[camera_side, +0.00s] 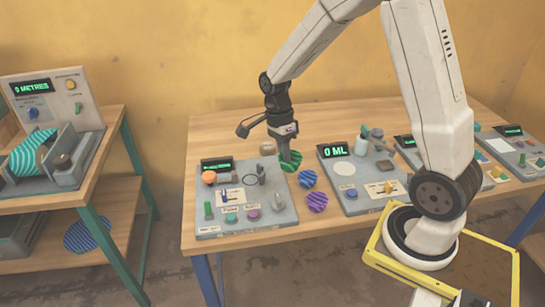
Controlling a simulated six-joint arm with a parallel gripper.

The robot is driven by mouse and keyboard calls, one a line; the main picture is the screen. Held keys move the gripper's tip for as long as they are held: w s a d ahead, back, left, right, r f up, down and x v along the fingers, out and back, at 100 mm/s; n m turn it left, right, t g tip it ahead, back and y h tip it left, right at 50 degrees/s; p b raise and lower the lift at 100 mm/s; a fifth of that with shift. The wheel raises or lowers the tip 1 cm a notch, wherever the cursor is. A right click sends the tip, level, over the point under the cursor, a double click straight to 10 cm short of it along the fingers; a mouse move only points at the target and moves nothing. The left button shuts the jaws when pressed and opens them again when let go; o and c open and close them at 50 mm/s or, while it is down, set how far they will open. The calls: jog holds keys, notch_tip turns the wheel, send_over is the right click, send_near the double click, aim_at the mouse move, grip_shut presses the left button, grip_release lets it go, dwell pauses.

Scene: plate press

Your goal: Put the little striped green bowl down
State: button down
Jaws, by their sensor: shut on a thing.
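The little striped green bowl (290,162) is at the back right corner of the nearer grey panel, in the middle of the picture. My gripper (286,154) reaches down to it from above and is shut on it. The fingers cover part of the bowl. I cannot tell whether its underside touches the table or hangs just above it.
A blue-purple striped piece (307,179) and a purple striped piece (317,202) lie just in front on the wooden table (215,128). A grey panel (265,195) with knobs stands left, another panel (345,185) reading "0 ML" right. A tan object (267,148) sits close behind.

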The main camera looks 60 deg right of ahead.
jog(key=s+d+f+m, duration=0.1)
jog(key=s+d, duration=0.4)
jog(key=d, duration=0.7)
jog(key=shift+s+d+f, duration=0.2)
jog(key=shift+s+f, duration=0.15)
jog(key=shift+f, duration=0.15)
jog(key=shift+w, duration=0.1)
jog(key=shift+w+d+f, duration=1)
jog(key=shift+w+f, duration=0.55)
jog(key=shift+w, duration=0.45)
jog(key=shift+w+d+f, duration=1)
jog(key=shift+w+f, duration=0.55)
jog(key=shift+w, duration=0.4)
jog(key=shift+w+d+f, duration=1)
jog(key=shift+w+f, duration=0.55)
jog(key=shift+w, duration=0.45)
jog(key=shift+w+d+f, duration=0.1)
jog(key=shift+w+f, duration=0.1)
jog(key=shift+f, duration=0.15)
jog(key=shift+w+x, duration=0.15)
jog(key=shift+x, duration=0.55)
jog(key=shift+w+x, duration=0.15)
jog(key=shift+x, duration=0.55)
